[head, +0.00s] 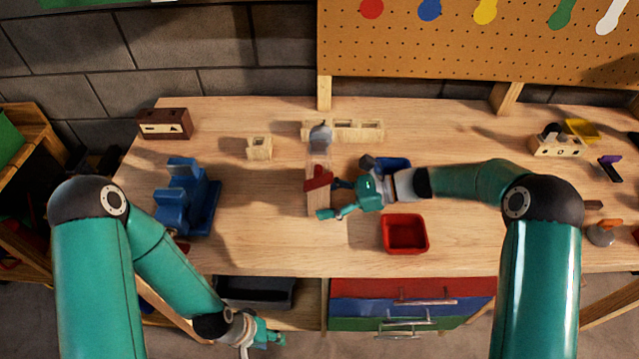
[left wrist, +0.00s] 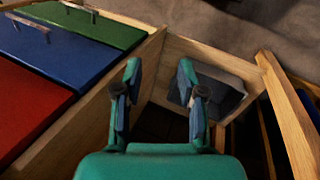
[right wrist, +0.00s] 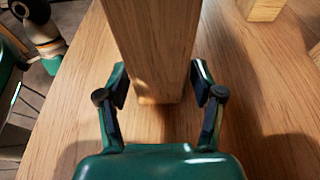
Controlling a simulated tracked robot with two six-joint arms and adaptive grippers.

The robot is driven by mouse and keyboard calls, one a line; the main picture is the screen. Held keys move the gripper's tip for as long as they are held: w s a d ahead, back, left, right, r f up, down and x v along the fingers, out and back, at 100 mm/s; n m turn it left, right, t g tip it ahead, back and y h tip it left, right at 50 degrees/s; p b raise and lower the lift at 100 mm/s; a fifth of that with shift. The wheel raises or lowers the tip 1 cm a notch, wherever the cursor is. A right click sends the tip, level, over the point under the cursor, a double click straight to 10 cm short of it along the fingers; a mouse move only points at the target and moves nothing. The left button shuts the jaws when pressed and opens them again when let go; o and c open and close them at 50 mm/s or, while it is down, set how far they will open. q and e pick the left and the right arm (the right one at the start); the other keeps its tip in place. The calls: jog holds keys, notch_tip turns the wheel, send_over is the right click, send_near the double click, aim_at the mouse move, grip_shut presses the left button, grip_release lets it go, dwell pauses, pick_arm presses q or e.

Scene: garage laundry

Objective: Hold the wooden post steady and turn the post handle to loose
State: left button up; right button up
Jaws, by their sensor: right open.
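The wooden post (head: 317,203) stands on the workbench in the middle of the head view, with a grey piece (head: 320,136) at its far end. Its red handle (head: 318,179) lies slantwise across the post. My right gripper (head: 331,198) is at the post from the right. In the right wrist view the post (right wrist: 152,45) rises between the two open fingers (right wrist: 160,73), which look apart from its sides; the handle is not in that view. My left gripper (head: 278,338) is low, in front of the bench edge. In the left wrist view (left wrist: 159,70) it is open and empty.
A blue vise-like object (head: 184,200) is at left. Wooden blocks (head: 259,148) stand behind. Coloured drawers (head: 400,287) and a dark shelf bin (head: 262,292) are below.

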jog(key=shift+a+f, duration=0.1)
jog(key=shift+a, duration=0.2)
